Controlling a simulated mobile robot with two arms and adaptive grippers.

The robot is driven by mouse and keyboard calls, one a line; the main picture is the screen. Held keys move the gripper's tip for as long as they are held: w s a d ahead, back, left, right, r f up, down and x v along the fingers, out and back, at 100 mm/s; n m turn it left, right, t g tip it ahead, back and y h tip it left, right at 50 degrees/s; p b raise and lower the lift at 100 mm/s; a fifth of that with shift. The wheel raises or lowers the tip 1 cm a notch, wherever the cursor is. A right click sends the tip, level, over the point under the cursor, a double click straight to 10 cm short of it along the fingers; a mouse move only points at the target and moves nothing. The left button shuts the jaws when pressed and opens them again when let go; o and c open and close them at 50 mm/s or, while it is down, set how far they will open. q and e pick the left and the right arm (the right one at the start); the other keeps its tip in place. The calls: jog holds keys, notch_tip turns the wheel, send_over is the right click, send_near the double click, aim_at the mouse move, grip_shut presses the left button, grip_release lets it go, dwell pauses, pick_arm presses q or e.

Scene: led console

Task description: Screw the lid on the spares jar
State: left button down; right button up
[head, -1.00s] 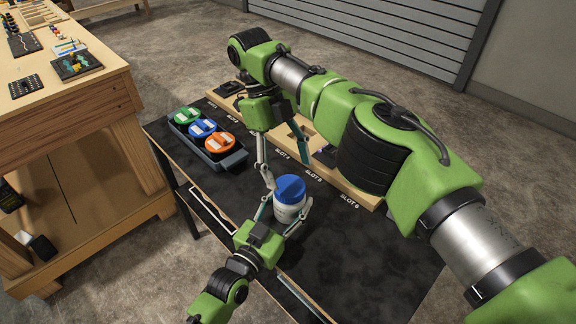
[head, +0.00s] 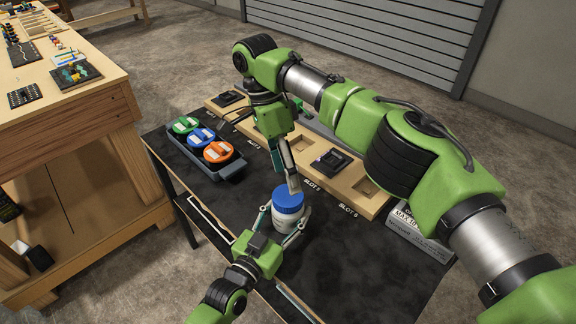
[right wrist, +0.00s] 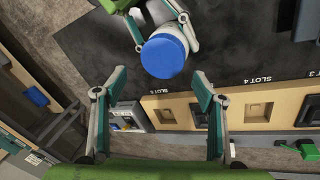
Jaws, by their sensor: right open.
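The spares jar (head: 288,216) is a white jar standing upright near the front of the dark table. A blue lid (head: 288,199) sits on top of it and looks level; whether it is tight I cannot tell. The jar's blue lid also shows in the right wrist view (right wrist: 164,56). My left gripper (head: 283,228) has its fingers on both sides of the white body, below the lid. My right gripper (head: 284,172) is open and empty, just behind and above the lid. In the right wrist view its fingers (right wrist: 160,77) are wide apart, with the jar beyond them.
A wooden slot board (head: 335,186) with labelled recesses runs along the back of the table. A dark tray (head: 232,168) with green, blue and orange round pieces stands at the left. A pale labelled box (head: 418,238) is at the right. The table's front right is clear.

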jog(key=n, duration=0.4)
jog(key=shift+r, duration=0.1)
jog(key=n, duration=0.4)
jog(key=shift+w+r+t+y, duration=0.1)
jog(key=shift+r+t+y, duration=0.05)
jog(key=shift+t+y, duration=0.15)
jog(key=n, duration=0.3)
jog(key=shift+r+n, duration=0.15)
jog(key=shift+n, duration=0.25)
jog(key=n, duration=0.3)
jog(key=shift+r+n+t+y, duration=0.15)
jog(key=shift+n+t+y, duration=0.15)
jog(key=n, duration=0.3)
jog(key=shift+s+d+r+n, duration=0.1)
jog(key=shift+s+r+n, duration=0.1)
jog(key=shift+n, duration=0.2)
jog(key=n, duration=0.4)
jog(key=shift+s+r+y, duration=0.15)
jog(key=shift+r+y, duration=0.05)
jog(key=shift+y, duration=0.1)
jog(key=n, duration=0.3)
jog(key=shift+s+d+r+t, duration=0.15)
jog(key=shift+r+t, duration=0.05)
jog(key=shift+t, duration=0.2)
jog(key=n, duration=0.5)
jog(key=shift+s+r+n+y, duration=0.3)
